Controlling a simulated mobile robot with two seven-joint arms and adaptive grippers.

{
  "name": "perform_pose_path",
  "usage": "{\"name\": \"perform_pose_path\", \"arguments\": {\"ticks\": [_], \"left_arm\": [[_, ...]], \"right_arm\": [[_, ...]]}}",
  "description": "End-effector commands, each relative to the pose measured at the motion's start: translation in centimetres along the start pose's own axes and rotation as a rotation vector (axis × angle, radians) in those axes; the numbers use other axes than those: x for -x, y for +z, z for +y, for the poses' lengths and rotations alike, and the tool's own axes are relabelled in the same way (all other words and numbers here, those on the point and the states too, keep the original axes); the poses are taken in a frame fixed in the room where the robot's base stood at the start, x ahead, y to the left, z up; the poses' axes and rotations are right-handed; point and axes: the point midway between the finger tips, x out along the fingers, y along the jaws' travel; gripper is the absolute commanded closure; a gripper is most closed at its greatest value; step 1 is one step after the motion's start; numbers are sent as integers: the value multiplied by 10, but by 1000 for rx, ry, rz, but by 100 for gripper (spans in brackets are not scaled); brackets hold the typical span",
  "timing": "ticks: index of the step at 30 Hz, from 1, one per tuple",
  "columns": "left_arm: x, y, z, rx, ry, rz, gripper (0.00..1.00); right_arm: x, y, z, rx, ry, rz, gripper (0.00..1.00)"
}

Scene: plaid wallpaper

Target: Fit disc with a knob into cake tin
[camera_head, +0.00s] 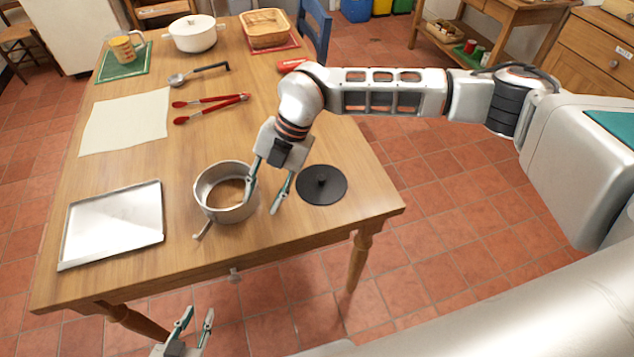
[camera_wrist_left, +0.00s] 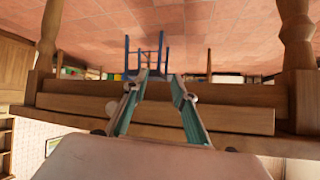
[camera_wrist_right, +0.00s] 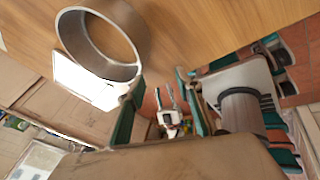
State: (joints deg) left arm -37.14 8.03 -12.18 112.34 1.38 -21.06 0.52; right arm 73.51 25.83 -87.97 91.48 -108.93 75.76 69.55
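The cake tin (camera_head: 229,207) is a round grey metal ring near the table's front edge, with a latch lever at its front left. Wood colour shows inside it, and it also appears in the right wrist view (camera_wrist_right: 71,33). The disc with a knob (camera_head: 322,184) is black and lies flat on the table to the right of the tin, knob up. My right gripper (camera_head: 263,203) is open between the tin and the disc, its left finger overlapping the tin's right wall; contact is unclear. My left gripper (camera_head: 196,320) is open and empty in front of the table, below its top.
A baking tray (camera_head: 113,225) lies left of the tin. Behind are a cloth (camera_head: 124,121), red tongs (camera_head: 210,108), a ladle (camera_head: 199,73), a white pot (camera_head: 193,37), a measuring jug (camera_head: 122,49) and a basket (camera_head: 265,28). The table's right edge is near the disc.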

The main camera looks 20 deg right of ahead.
Motion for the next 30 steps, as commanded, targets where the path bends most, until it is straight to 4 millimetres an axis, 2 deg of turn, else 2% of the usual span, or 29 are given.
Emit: {"name": "perform_pose_path", "arguments": {"ticks": [1,3,6,10,23,30], "left_arm": [[0,0,0,0,0,0,74],[0,0,0,0,0,0,74],[0,0,0,0,0,1,74],[0,0,0,0,0,1,74],[1,-2,0,0,0,2,74],[1,-4,-1,0,-1,4,74]], "right_arm": [[19,32,-15,-59,-71,-89,65],[43,67,-36,-145,-154,-192,65],[72,100,-59,-246,-231,-302,65],[91,120,-74,-317,-275,-372,65],[62,130,-89,-329,-283,-381,65],[30,137,-102,-328,-282,-380,65]]}}
